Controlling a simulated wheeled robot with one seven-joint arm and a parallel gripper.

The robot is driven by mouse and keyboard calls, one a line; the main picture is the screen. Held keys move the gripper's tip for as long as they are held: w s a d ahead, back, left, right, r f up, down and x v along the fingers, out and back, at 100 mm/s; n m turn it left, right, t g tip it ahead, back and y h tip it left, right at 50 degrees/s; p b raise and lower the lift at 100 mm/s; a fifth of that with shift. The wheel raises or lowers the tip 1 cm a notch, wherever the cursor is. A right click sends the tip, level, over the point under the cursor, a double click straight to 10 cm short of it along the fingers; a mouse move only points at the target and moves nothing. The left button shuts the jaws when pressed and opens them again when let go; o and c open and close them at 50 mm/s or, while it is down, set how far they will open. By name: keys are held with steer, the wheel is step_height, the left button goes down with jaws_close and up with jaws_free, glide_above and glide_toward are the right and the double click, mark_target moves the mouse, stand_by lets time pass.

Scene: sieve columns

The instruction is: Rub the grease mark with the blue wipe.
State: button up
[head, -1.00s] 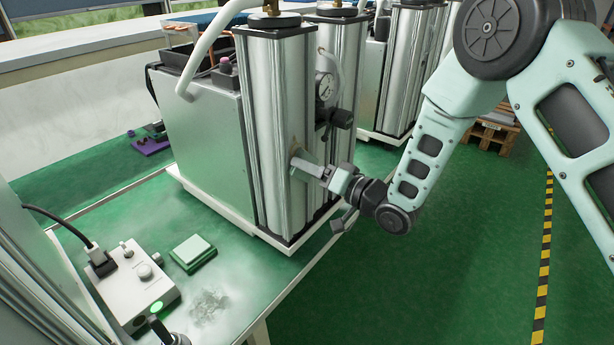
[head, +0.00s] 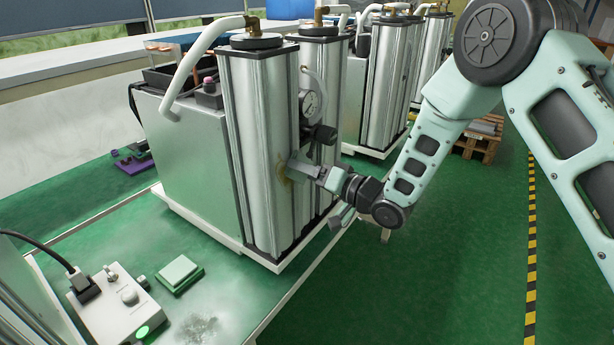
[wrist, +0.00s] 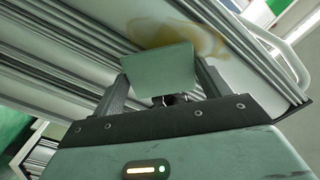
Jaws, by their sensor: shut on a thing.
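My gripper (head: 324,176) is shut on a flat, pale grey-green wipe (head: 302,167), held against or very near the front metal column (head: 258,140); contact is unclear. Its colour does not look clearly blue. A yellow-brown grease mark (head: 282,182) shows on the column just left of the wipe. In the wrist view the wipe (wrist: 158,70) sits between both fingers, and the smeared mark (wrist: 205,38) spreads beyond its top edge, partly hidden by it.
A pressure gauge (head: 310,103) and black knob (head: 320,134) stick out just above my gripper. Open floor lies right.

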mark_target(294, 175)
steer(key=shift+s+a+r+b, duration=0.1)
steer(key=shift+s+a+b, duration=0.25)
steer(key=shift+s+a, duration=0.75)
steer(key=shift+s+a+r+b, duration=0.1)
steer(key=shift+s+a+b, duration=0.15)
steer(key=shift+s+a, duration=0.65)
steer(key=shift+s+a+b, duration=0.25)
steer(key=shift+s+a, duration=0.35)
steer(key=shift+s, duration=0.55)
steer(key=shift+d+r+p, duration=0.25)
steer(key=shift+r+p, duration=0.35)
steer(key=shift+r, duration=0.45)
steer(key=shift+w+d+f+b, duration=0.15)
steer(key=shift+w+d, duration=0.25)
steer(key=shift+w, duration=0.25)
steer(key=shift+w+d+r+b, duration=0.15)
steer(key=shift+w+d, duration=0.25)
steer(key=shift+w, duration=0.2)
steer(key=w+d, duration=0.1)
steer(key=w, duration=0.1)
steer(key=w+d, duration=0.1)
steer(key=d, duration=0.1)
steer(key=shift+w, duration=0.35)
steer(key=shift+f, duration=0.1)
steer(key=v, duration=0.6)
steer(key=shift+b, duration=0.4)
